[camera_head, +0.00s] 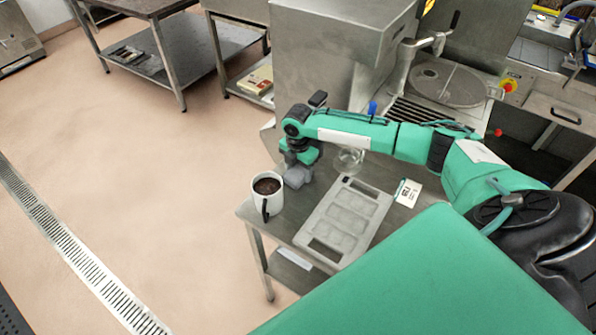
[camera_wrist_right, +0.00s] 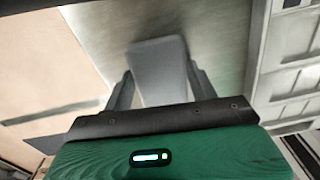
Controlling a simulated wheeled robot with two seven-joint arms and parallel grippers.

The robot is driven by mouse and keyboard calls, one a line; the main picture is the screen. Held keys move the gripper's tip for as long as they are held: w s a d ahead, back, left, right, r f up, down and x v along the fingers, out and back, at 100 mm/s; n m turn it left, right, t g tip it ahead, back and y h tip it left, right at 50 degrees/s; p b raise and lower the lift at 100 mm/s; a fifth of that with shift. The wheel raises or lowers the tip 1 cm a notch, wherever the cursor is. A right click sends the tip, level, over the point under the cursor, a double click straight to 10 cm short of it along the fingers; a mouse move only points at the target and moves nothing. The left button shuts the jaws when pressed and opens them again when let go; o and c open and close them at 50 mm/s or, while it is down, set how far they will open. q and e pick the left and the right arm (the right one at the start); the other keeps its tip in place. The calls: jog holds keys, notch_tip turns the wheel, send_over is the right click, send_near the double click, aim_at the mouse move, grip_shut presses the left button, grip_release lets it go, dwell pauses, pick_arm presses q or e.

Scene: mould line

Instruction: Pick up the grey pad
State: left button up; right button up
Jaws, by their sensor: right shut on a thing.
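The grey pad (camera_head: 296,177) is at the left end of the steel table, just right of the white mug. My right gripper (camera_head: 302,158) reaches down over it from above and is shut on it. In the right wrist view the grey pad (camera_wrist_right: 158,70) stands between the two fingers of the right gripper (camera_wrist_right: 160,84), one finger along each side. I cannot tell whether the pad touches the table top. My left gripper is not in view.
A white mug (camera_head: 267,200) with dark contents stands close to the pad at the table's left edge. A grey mould tray (camera_head: 378,205) lies to the right. A clear glass (camera_head: 348,160) and a white card (camera_head: 408,192) are behind it.

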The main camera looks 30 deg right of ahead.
aim_at(298, 171)
notch_tip(298, 171, up, 20)
jog(key=b, duration=0.4)
jog(key=shift+b, duration=0.3)
jog(key=o, duration=0.4)
jog(key=shift+c, duration=0.2)
jog(key=c, duration=0.3)
jog(key=shift+f, duration=0.15)
